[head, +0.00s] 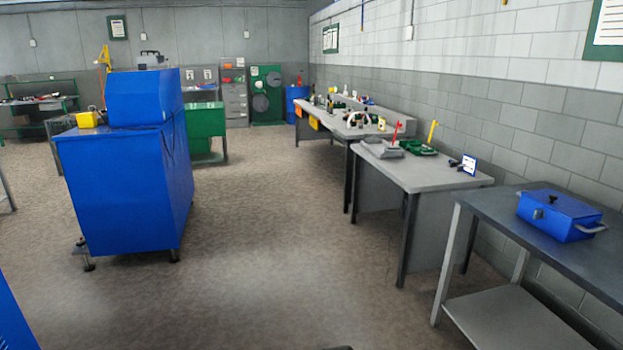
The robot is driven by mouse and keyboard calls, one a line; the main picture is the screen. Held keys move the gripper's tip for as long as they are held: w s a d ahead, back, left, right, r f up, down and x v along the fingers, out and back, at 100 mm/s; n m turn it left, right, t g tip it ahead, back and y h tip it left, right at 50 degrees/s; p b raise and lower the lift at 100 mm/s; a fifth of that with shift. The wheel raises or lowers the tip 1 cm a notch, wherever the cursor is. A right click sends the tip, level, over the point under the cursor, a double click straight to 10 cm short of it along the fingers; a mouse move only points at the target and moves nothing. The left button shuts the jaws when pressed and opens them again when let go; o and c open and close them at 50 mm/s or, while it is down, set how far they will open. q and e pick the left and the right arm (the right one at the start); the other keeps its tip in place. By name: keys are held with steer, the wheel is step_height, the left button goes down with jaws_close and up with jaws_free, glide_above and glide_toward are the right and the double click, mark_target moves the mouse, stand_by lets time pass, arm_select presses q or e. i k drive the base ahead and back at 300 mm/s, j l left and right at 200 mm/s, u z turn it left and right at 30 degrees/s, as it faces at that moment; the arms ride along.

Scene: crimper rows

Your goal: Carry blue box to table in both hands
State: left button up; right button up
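A blue box (558,214) with metal side handles and a dark knob sits on a dark-topped table (490,200) at the right, against the wall. A grey-topped table (440,176) stands just beyond it along the same wall, and a longer workbench (340,128) stands farther back. Which of these tables the task means, I cannot tell. Neither of my grippers shows in the head view, and nothing is seen touching the box.
A large blue machine (125,190) stands at the left, with a yellow item (87,119) on it. The grey table holds green and grey items (418,147) and a small screen (469,165). The brown floor (270,240) between the machine and the tables is clear.

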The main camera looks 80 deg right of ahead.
mark_target(418, 171)
steer(key=z, duration=4.2)
